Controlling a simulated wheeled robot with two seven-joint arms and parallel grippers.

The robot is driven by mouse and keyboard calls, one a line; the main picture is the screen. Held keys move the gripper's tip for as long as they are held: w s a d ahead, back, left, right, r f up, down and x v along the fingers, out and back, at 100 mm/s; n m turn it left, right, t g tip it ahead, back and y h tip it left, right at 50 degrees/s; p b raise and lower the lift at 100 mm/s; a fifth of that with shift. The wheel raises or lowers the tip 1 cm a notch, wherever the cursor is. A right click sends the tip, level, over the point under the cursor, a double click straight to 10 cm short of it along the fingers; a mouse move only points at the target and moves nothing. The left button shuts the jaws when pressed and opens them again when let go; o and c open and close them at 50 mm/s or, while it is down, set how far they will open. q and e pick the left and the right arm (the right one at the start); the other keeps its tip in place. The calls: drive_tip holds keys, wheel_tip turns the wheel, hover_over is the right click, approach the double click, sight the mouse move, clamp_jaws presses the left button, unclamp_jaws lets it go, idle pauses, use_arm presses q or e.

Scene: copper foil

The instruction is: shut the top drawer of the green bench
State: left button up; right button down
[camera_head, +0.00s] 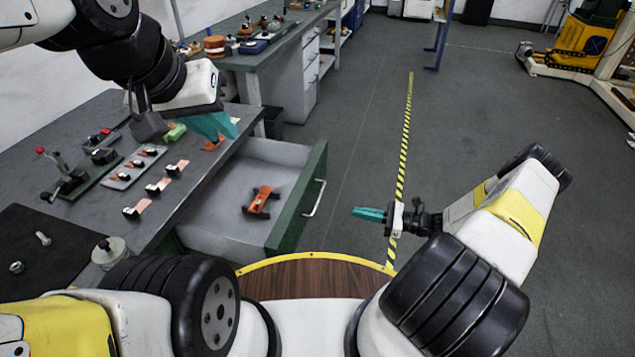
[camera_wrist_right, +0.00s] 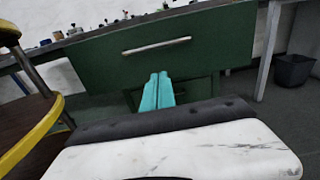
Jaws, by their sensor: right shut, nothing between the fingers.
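The top drawer (camera_head: 222,205) of the green bench (camera_head: 75,140) is pulled out, its grey inside showing. Its green front (camera_head: 300,195) has a pale bar handle (camera_head: 314,198). An orange and black part (camera_head: 262,201) lies in the drawer. In the right wrist view the drawer front (camera_wrist_right: 105,55) and handle (camera_wrist_right: 155,47) face me. My right gripper (camera_head: 358,213) is shut and empty, apart from the drawer front and pointing at it; its teal fingers (camera_wrist_right: 158,82) appear below the handle. My left gripper (camera_head: 222,124) is over the bench top behind the drawer; its jaw opening is unclear.
Small parts and a lever device (camera_head: 70,180) sit on the bench top, with a black mat (camera_head: 40,255) at the near left. Another bench (camera_head: 285,50) stands behind. A dark bin (camera_wrist_right: 293,70) is at the right in the wrist view. Floor right of the drawer is clear.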

sight(309, 203)
drive_tip(key=x, duration=1.4)
drive_tip(key=shift+w, duration=0.15)
